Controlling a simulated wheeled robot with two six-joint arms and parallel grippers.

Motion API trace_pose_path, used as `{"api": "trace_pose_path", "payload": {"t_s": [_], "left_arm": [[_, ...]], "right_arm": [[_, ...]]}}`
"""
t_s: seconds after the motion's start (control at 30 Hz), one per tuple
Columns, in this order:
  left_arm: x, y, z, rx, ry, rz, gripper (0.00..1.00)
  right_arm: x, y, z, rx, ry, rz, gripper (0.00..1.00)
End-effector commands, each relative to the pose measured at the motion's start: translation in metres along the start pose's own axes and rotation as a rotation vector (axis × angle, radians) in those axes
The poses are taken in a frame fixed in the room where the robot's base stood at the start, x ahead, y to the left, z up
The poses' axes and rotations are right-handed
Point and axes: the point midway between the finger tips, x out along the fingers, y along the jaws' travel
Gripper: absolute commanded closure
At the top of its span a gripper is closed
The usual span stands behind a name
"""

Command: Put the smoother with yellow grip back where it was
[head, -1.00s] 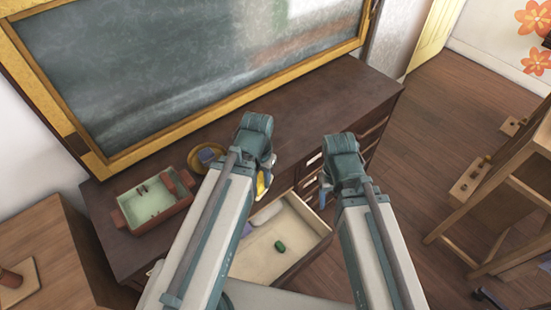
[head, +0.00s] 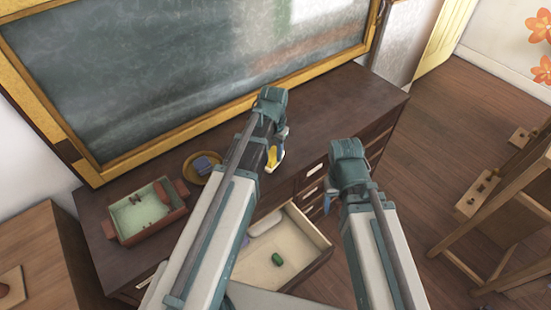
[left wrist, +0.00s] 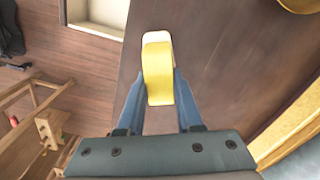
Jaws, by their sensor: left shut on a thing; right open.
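The smoother with yellow grip (head: 273,159) is held in my left gripper (head: 279,148), above the front part of the dark cabinet top. In the left wrist view, its yellow grip (left wrist: 157,75) sits between the two blue fingers, with a pale end showing beyond it. The fingers are shut on it, and the cabinet top lies below. My right gripper (head: 329,201) is open and empty, in front of the cabinet's drawer fronts. Whether the smoother touches anything below is hard to tell.
An open drawer (head: 312,256) holds a green object (head: 277,259) and a pale item (head: 264,222). The top's right part is clear.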

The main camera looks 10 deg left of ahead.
Motion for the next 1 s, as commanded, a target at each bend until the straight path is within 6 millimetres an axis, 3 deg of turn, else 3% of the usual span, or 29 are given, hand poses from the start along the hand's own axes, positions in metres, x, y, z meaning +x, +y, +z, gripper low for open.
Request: {"api": "trace_pose_path", "payload": {"t_s": [0.17,0.43,0.87,0.9,1.0], "left_arm": [[0.007,0.0,0.001,0.0,0.0,0.0,1.0],[0.037,-0.003,0.002,0.001,0.0,0.0,1.0],[0.04,-0.003,0.002,0.001,0.0,0.0,1.0],[0.038,-0.003,0.002,0.001,0.0,0.0,0.6],[0.038,-0.003,0.003,0.001,0.0,0.0,0.42]], "right_arm": [[0.007,-0.001,0.0,0.0,0.0,0.0,0.38],[0.036,-0.004,-0.002,0.0,0.0,0.0,0.38],[0.039,-0.004,-0.002,0.0,0.0,0.0,0.38],[0.038,-0.004,-0.002,0.0,0.0,0.0,0.38],[0.037,-0.004,-0.002,0.0,0.0,0.0,0.38]]}}
